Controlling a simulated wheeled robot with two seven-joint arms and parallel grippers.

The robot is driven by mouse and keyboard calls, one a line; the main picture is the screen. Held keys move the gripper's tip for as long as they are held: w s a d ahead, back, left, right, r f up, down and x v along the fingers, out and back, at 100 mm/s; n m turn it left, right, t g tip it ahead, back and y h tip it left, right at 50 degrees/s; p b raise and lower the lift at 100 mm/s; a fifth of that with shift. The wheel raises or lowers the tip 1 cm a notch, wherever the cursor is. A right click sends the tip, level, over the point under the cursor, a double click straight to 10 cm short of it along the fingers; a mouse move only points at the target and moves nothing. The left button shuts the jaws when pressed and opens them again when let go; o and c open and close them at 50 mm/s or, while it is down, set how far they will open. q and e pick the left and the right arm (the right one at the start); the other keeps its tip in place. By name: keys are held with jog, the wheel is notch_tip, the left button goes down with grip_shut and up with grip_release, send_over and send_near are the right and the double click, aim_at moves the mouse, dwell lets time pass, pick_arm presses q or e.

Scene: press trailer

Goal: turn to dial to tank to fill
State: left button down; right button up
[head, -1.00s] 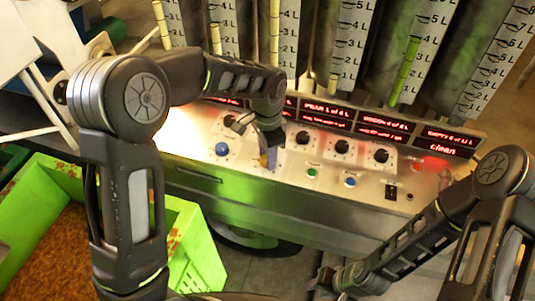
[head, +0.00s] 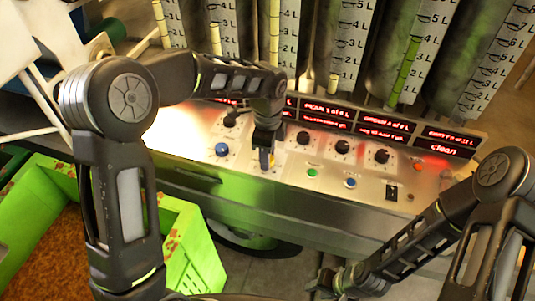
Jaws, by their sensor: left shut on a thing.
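The control panel (head: 325,183) holds a row of black knobs, with one black knob (head: 303,138) just right of my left gripper and another (head: 231,118) to its left. A blue knob (head: 222,149) sits lower left. My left gripper (head: 266,158) points down at the panel and is shut on a small knob, of which only a yellow part (head: 271,160) shows; the fingers hide the rest. Upright tanks with litre scales (head: 407,65) stand behind, some with coloured level bars. My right gripper (head: 335,280) is low, away from the panel; its fingers are too dark to read.
Red-lit displays (head: 383,130) line the panel's back, one reading "clean". A green button (head: 312,173), a blue button (head: 350,183) and a black switch (head: 391,192) sit near the front edge. A green crate (head: 195,245) stands at lower left.

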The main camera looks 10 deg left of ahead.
dwell(0.3)
pick_arm(q)
jog(key=c, duration=0.9)
grip_release()
jog(key=shift+r, duration=0.1)
notch_tip(320, 180, up, 8)
jog(key=shift+f+b, duration=0.15)
jog(key=shift+b, duration=0.45)
jog(key=shift+s+f, duration=0.1)
